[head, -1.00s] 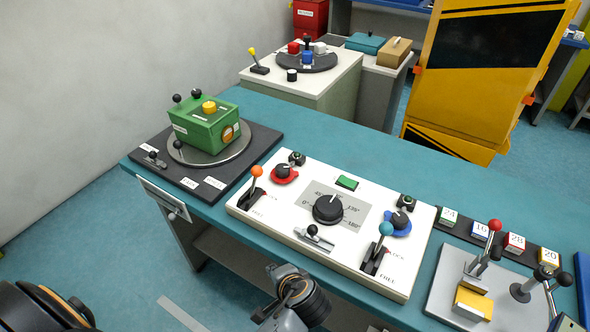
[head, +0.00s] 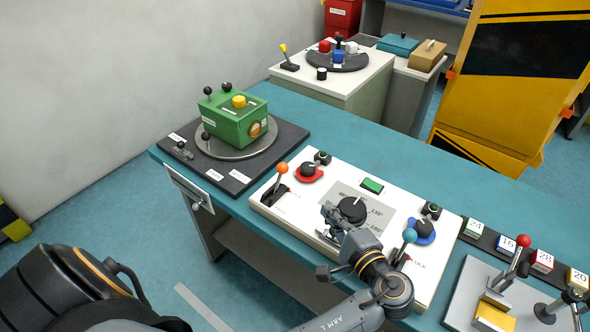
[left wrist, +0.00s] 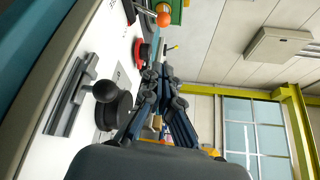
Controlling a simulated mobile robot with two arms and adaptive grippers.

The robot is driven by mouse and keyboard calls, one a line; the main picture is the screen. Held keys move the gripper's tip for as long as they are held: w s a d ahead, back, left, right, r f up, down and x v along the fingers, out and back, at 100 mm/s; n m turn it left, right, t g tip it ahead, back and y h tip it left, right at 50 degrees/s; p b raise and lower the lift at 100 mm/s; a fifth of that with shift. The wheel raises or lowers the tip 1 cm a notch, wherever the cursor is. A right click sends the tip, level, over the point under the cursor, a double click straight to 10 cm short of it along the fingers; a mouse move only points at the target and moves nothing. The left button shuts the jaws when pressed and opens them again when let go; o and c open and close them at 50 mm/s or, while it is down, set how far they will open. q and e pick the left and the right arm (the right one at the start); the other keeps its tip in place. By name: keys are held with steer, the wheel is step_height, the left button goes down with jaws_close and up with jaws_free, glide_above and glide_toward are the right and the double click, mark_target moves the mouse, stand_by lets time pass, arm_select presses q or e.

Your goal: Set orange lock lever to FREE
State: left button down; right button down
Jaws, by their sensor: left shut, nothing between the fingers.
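The orange lock lever (head: 282,168) stands at the left end of the white control panel (head: 319,167), its ball up and its shaft rising from a black slotted base (head: 275,195). Its label is too small to read in the head view now. The orange ball also shows at the top of the left wrist view (left wrist: 163,19). My left gripper (head: 331,212) is over the middle of the panel, beside the large black dial (head: 352,209), right of the orange lever and apart from it. Its fingers (left wrist: 160,76) are shut and empty. My right gripper is out of view.
A red-based knob (head: 309,172) sits right of the orange lever. A teal-ball lever (head: 409,236) and blue-based knob (head: 424,230) are at the panel's right. A green box (head: 231,124) stands on a turntable behind left. Open teal table lies behind the panel.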

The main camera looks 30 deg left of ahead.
arm_select(q)
steer(key=p, duration=0.4)
glide_toward(280, 177)
steer(key=w+a, duration=0.1)
steer(key=w, duration=0.1)
steer(key=w+a, duration=0.2)
steer(key=w, duration=0.1)
steer(key=w+a, duration=0.2)
steer(key=w, duration=0.1)
steer(key=shift+w, duration=0.15)
steer(key=shift+w+a+f, duration=0.1)
steer(key=shift+w+a, duration=0.05)
steer(key=shift+a, duration=0.2)
